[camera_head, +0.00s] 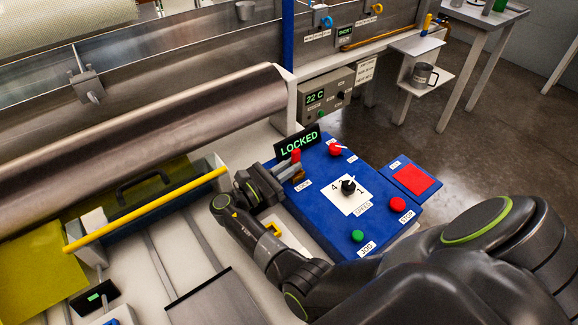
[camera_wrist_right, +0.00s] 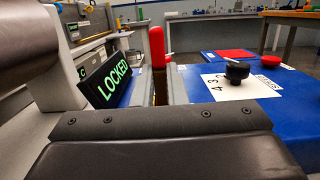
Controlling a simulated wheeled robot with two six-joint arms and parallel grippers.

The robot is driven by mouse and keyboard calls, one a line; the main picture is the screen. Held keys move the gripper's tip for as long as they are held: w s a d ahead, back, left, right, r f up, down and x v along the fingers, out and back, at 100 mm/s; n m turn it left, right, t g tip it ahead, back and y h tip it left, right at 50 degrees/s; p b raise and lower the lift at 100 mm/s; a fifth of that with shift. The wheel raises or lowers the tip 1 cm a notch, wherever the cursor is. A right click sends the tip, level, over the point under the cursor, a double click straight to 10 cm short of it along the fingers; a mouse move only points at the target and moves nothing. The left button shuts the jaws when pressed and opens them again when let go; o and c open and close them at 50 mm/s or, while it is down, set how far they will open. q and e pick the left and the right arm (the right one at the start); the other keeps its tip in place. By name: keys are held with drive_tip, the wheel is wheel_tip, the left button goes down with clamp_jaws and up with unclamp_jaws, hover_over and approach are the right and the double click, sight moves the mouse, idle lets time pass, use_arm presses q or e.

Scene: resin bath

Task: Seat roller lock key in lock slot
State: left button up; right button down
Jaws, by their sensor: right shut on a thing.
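The lock key has a red handle (camera_head: 296,156) and stands at the left edge of the blue control panel (camera_head: 325,212). My right gripper (camera_head: 287,170) is shut on it. In the right wrist view the red handle (camera_wrist_right: 157,46) rises upright between the two finger pads, and a narrow brass-coloured strip shows below it. A small brass-coloured part (camera_head: 299,175) shows by the LOCK label, close to the fingers. The fingers hide the key's lower end and the slot, so I cannot tell how deep the key sits. My left gripper is out of view.
A display (camera_head: 298,142) reading LOCKED stands behind the key. The panel carries a black speed knob (camera_head: 348,187), a green button (camera_head: 357,236) and red buttons. A large metal roller (camera_head: 150,115) and a yellow bar (camera_head: 150,207) lie to the left.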

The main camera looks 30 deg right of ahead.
drive_tip(key=shift+f+b, duration=0.55)
drive_tip(key=shift+f, duration=0.25)
drive_tip(key=c, duration=1.4)
unclamp_jaws()
